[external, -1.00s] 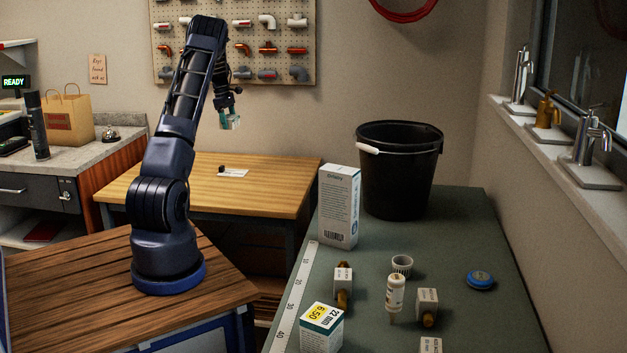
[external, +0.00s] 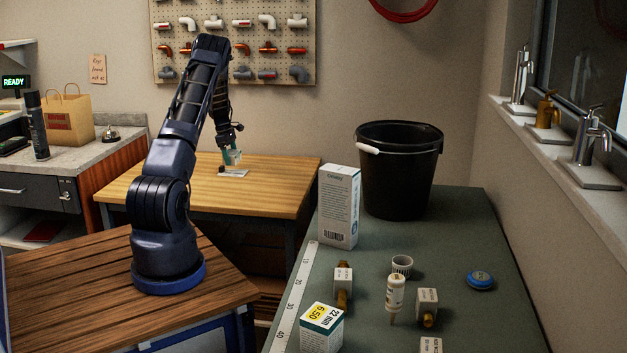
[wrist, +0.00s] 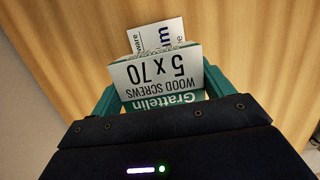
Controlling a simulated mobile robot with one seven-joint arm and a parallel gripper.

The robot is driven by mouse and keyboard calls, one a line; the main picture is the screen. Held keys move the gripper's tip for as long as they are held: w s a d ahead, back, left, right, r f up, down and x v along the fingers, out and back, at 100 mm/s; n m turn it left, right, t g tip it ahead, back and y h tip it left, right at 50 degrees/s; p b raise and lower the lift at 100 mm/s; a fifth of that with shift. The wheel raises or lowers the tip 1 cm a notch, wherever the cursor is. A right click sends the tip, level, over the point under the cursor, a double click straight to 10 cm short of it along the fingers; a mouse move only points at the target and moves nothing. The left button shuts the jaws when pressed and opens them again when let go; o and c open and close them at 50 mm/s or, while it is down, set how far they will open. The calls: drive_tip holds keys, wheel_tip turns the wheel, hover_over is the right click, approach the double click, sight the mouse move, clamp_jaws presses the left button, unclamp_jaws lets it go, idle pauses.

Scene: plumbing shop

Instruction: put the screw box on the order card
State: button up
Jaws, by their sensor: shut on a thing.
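The screw box (wrist: 155,73), white and green with "WOOD SCREWS 5 x 70" on it, is between the teal fingers of my gripper (wrist: 160,90) in the wrist view. My gripper is shut on it. The order card (wrist: 158,36), white with print, lies on the wooden table just beyond the box, which hides part of it. In the external view my gripper (external: 231,157) is low over the card (external: 234,173) at the table's back. I cannot tell whether the box touches the card.
The wooden table (external: 270,188) is mostly bare around the card. A small dark object (external: 221,169) is at the card's left end. The green bench (external: 455,235) at the right holds a black bucket (external: 400,185), a tall white box (external: 339,210) and several small parts.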

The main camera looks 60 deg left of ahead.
sight(232, 172)
drive_tip(key=shift+f, duration=2.1)
drive_tip(key=shift+f, duration=0.2)
drive_tip(key=o, duration=1.4)
drive_tip(key=r, duration=0.4)
drive_tip(key=s+a+r, duration=0.1)
drive_tip(key=r, duration=0.7)
drive_tip(key=shift+s+a, duration=0.4)
